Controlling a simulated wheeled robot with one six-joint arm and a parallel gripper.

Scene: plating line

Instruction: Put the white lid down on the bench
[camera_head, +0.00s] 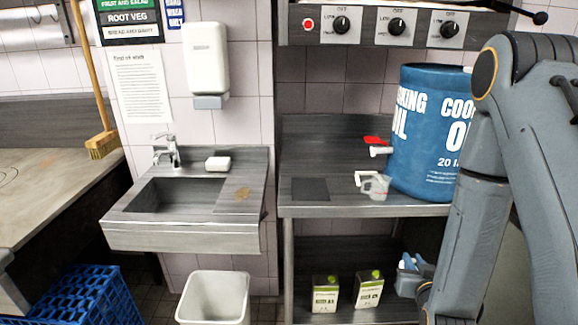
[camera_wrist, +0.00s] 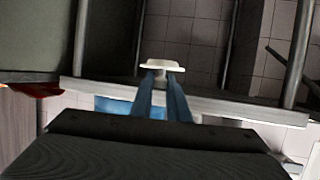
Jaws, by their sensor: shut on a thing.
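My gripper (camera_wrist: 162,78) is shut on the white lid (camera_wrist: 162,65) in the wrist view. The lid is held at the fingertips, seen nearly edge-on, with a pale steel edge (camera_wrist: 225,104) behind it in the picture. I cannot tell the gap between lid and steel. The steel bench (camera_head: 330,211) stands right of the sink in the head view.
A blue cooking oil drum (camera_head: 426,130) stands on the bench, with a red-and-white tap. A clear jug (camera_head: 374,186) sits beside it. The bench's left part is mostly clear around a dark patch. Cartons (camera_head: 368,289) stand on the lower shelf; a white bin (camera_head: 214,297) is left.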

